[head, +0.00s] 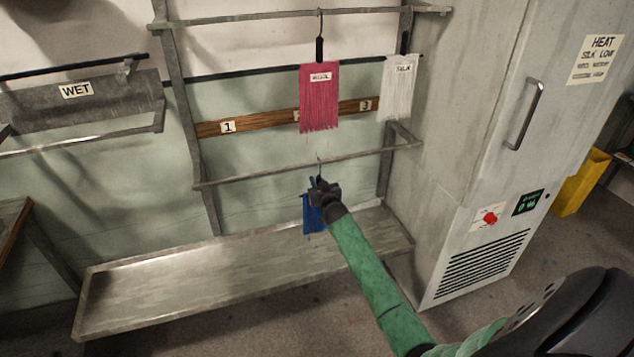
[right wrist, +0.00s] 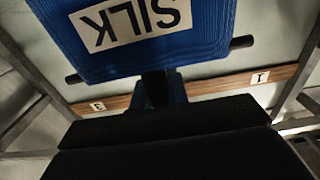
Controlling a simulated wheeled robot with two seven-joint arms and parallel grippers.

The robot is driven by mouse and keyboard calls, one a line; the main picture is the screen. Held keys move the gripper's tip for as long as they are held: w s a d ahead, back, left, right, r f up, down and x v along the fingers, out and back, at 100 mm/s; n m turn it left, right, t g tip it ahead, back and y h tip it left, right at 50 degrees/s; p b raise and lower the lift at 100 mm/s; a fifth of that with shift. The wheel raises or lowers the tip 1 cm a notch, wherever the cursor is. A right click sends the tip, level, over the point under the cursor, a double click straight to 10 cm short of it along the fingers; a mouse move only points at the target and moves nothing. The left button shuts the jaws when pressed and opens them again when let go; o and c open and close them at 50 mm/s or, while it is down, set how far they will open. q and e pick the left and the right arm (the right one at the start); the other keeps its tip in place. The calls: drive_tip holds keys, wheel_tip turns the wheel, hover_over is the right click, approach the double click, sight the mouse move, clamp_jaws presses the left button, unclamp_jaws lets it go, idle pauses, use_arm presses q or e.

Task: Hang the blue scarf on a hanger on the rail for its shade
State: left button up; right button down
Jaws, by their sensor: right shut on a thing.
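The blue scarf (head: 313,220) hangs on a dark hanger below my right gripper in the head view. In the right wrist view the scarf (right wrist: 190,45) fills the top, with a SILK label and the black hanger bar (right wrist: 242,42) showing at its sides. My right gripper (head: 322,190) is shut on the hanger. The hanger's thin hook (head: 319,163) overlaps the lower rail (head: 260,176) in the picture; I cannot tell whether it rests on it. A board behind carries number plates 1 (head: 228,127) and 3 (head: 366,105); the middle plate is mostly hidden. My left gripper is out of view.
A pink scarf (head: 319,105) hangs from the upper rail (head: 250,19). A white scarf (head: 398,88) hangs to its right. A metal tray (head: 180,285) lies below. A grey heat cabinet (head: 470,150) stands at right, and a WET rack (head: 75,100) at left.

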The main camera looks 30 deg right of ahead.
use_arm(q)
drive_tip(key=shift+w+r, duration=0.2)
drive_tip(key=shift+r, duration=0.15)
use_arm(e)
drive_tip(key=c, duration=1.3)
unclamp_jaws()
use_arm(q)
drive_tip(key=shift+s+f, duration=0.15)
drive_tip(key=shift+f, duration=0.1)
use_arm(e)
drive_tip(key=shift+f, duration=0.1)
drive_tip(key=shift+s, duration=0.1)
